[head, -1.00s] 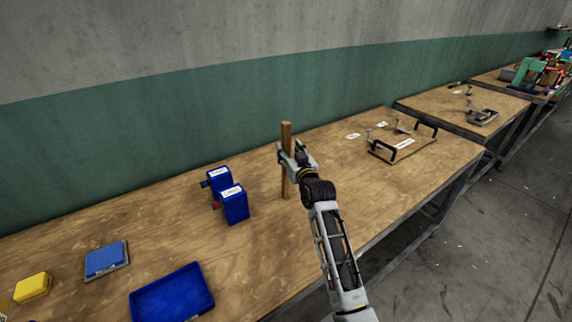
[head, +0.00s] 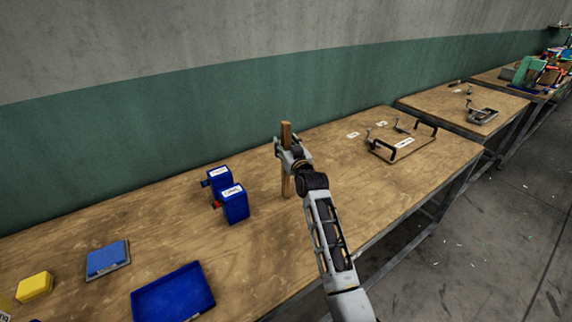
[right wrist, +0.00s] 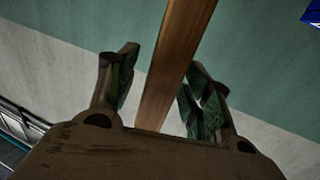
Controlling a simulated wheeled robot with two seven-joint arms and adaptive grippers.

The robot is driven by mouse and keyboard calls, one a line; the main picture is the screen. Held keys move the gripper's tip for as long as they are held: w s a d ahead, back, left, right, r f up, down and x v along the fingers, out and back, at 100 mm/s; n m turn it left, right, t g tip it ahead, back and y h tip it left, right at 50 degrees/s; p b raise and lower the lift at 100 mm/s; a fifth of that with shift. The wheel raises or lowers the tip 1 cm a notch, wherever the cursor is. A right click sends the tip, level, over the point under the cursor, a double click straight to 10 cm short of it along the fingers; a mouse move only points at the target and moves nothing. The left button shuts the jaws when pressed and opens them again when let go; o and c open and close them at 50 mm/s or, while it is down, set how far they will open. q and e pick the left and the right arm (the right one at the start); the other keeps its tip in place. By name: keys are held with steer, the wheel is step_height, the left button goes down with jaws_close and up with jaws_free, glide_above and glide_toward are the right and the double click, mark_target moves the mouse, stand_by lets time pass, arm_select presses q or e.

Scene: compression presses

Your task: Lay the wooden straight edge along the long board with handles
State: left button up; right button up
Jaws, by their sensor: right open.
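The wooden straight edge (head: 286,186) stands upright on the near workbench in the head view. My right gripper (head: 284,147) is at its upper part, with the fingers open around it. In the right wrist view the straight edge (right wrist: 178,62) runs between the two spread fingers of my right gripper (right wrist: 160,90), with a gap on the left side; I cannot tell whether the right finger touches it. The long board with handles (head: 416,147) lies flat farther right on the same bench, with black handles at its ends and a white label. My left gripper is not in view.
Two blue labelled boxes (head: 234,204) stand left of the straight edge. A blue tray (head: 172,293), a blue-topped block (head: 107,258) and a yellow block (head: 35,286) are farther left. Small clamp-like metal pieces (head: 370,137) stand by the board. The bench (head: 340,185) between is clear.

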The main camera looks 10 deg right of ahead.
steer(key=shift+c, duration=0.3)
jaws_close()
steer(key=shift+r, duration=0.25)
